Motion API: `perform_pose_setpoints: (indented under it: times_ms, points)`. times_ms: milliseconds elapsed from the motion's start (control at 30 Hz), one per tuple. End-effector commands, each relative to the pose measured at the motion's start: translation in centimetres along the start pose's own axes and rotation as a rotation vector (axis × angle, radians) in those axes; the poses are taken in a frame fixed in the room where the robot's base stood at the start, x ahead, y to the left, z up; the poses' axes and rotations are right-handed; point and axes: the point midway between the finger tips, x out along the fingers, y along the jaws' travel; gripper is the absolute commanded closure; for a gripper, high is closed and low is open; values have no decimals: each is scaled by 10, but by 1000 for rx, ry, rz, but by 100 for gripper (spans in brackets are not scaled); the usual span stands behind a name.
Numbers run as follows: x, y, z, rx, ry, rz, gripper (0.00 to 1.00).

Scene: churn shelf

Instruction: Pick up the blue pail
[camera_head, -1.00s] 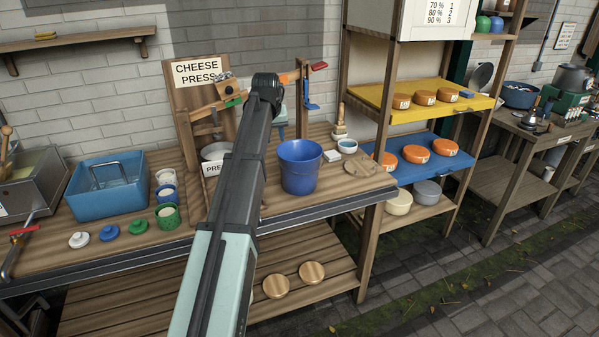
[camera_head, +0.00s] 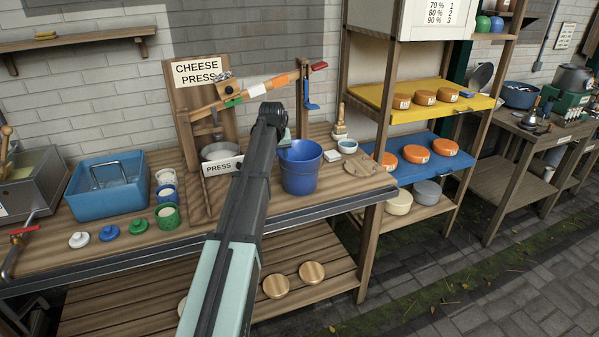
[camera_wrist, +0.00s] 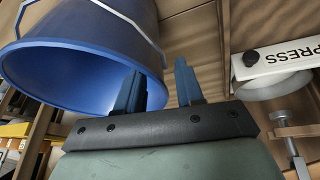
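The blue pail (camera_head: 300,178) stands upright on the wooden workbench, just right of my arm in the head view. In the wrist view the pail (camera_wrist: 75,75) fills the upper left, with its open mouth facing the camera and a pale wire handle (camera_wrist: 128,20) across it. My gripper (camera_wrist: 158,75) is open and its two fingers are apart. The left finger overlaps the pail's rim in the picture and the right finger is outside it. I cannot tell whether either touches. In the head view my gripper is mostly hidden behind my arm, at the pail's back left rim.
The cheese press (camera_head: 200,120) with its PRESS label (camera_head: 222,166) stands close on the left. A brush (camera_head: 339,125) and a small bowl (camera_head: 347,146) are behind right of the pail. A blue tub (camera_head: 105,190) and several small cups sit further left.

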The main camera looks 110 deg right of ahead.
Motion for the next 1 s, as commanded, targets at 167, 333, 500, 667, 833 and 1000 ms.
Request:
perform_pose_setpoints:
  times_ms: [167, 333, 500, 667, 833, 1000]
  points:
    - [9, 0, 0, 0, 1, 0, 63]
    - [9, 0, 0, 0, 1, 0, 66]
    - [8, 0, 0, 0, 0, 0, 82]
    - [8, 0, 0, 0, 0, 0, 98]
    - [8, 0, 0, 0, 0, 0, 100]
    - [8, 0, 0, 0, 0, 0, 100]
